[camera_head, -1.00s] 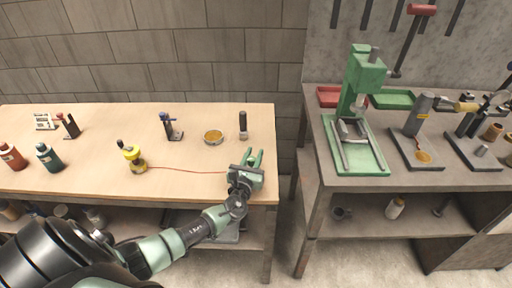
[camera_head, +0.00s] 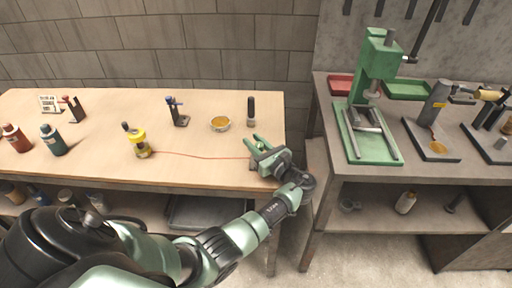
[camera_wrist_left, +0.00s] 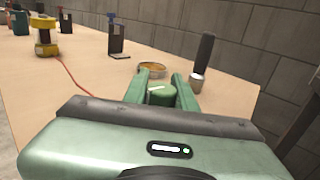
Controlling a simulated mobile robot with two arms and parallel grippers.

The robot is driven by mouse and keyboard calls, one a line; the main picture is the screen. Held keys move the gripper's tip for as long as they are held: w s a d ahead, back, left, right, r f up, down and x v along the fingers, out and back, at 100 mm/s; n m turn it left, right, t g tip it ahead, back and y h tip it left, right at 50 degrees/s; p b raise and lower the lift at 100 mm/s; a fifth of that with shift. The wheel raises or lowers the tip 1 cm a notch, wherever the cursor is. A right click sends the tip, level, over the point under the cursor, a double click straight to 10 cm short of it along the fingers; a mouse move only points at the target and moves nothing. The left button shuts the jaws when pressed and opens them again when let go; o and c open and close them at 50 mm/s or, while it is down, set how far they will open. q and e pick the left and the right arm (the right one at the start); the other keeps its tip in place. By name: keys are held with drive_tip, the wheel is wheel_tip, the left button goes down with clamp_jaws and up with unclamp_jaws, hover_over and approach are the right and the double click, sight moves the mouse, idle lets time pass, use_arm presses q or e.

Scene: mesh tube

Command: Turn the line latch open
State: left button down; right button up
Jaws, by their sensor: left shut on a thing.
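My left gripper (camera_head: 257,143) is at the table's front right corner, its fingers pointing toward the back wall. In the left wrist view, its two green fingers (camera_wrist_left: 159,79) stand on either side of a short round green piece (camera_wrist_left: 161,94) with a pale bar on top. This piece looks like the line latch, and the gripper is shut on it. Its lower part is hidden by my gripper. A thin red line (camera_head: 200,156) runs over the table from a yellow reel (camera_head: 139,144) to the gripper. The right gripper is not in view.
A dish with orange contents (camera_head: 220,124) and a dark upright cylinder (camera_head: 251,111) stand just behind the gripper. A dark stand (camera_head: 178,113) is further left. A grey bench (camera_head: 340,172) with a green press (camera_head: 372,80) stands right, across a narrow gap.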

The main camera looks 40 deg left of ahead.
use_arm(q)
drive_tip(key=shift+s+a+n+g+y+b, duration=0.1)
drive_tip(key=shift+s+n+g+y+b, duration=0.1)
drive_tip(key=shift+n+g+b, duration=0.6)
drive_tip(key=shift+s+n+g+y+b, duration=0.15)
drive_tip(key=shift+n+g+b, duration=0.3)
drive_tip(key=shift+g, duration=0.55)
drive_tip(key=shift+r, duration=0.1)
drive_tip(key=c, duration=1.1)
unclamp_jaws()
drive_tip(key=shift+c, duration=0.2)
drive_tip(key=d, duration=0.5)
drive_tip(key=d+b, duration=0.1)
drive_tip(key=d, duration=0.1)
drive_tip(key=shift+s+d, duration=0.35)
drive_tip(key=shift+d, duration=0.05)
drive_tip(key=shift+s, duration=0.1)
